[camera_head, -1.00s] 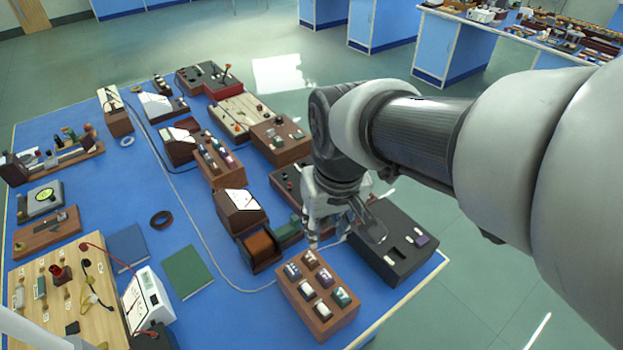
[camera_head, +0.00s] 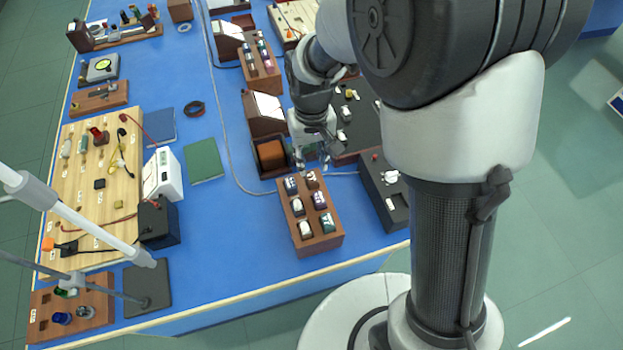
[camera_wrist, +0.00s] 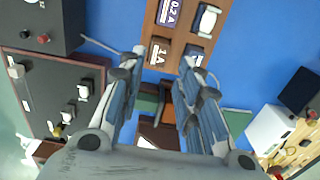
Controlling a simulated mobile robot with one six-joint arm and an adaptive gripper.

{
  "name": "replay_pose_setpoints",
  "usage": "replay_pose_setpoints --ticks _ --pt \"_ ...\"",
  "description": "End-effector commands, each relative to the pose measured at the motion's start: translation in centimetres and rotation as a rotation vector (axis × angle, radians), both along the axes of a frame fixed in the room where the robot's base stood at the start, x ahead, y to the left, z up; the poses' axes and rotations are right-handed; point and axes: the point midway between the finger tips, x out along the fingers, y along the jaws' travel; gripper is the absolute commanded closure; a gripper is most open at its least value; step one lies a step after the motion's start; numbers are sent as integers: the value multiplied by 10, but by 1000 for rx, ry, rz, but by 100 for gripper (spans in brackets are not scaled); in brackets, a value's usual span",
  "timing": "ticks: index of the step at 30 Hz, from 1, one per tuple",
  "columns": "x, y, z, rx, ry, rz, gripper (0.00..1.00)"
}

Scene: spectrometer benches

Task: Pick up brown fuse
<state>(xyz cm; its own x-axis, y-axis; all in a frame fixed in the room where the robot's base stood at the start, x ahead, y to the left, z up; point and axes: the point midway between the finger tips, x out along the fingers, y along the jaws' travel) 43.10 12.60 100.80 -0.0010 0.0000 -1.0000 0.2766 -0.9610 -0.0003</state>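The brown fuse (camera_head: 312,180) sits in the wooden fuse block (camera_head: 286,222), in the row farthest from the camera, beside a dark blue fuse (camera_head: 290,185). In the wrist view the brown fuse (camera_wrist: 160,53), marked 1 A, shows between my fingertips. My gripper (camera_head: 314,166) points down just above the far end of the block. Its fingers are open (camera_wrist: 164,60) and hold nothing. I cannot tell the exact height between fingertips and fuse.
The block also holds purple (camera_head: 319,200), green (camera_head: 327,222) and white fuses (camera_head: 305,230). A dark box (camera_head: 383,195) stands close to its right. The blue table (camera_head: 225,235) is clear to the left.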

Motion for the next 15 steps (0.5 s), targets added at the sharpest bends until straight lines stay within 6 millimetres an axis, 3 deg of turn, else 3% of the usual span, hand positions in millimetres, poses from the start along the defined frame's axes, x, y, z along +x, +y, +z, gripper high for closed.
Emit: replay_pose_setpoints --ticks 3,11,15 --pt "0 0 -21 0 1 0 68" --pt "0 0 -35 0 0 0 68" --pt "0 -1 -53 0 1 0 68"
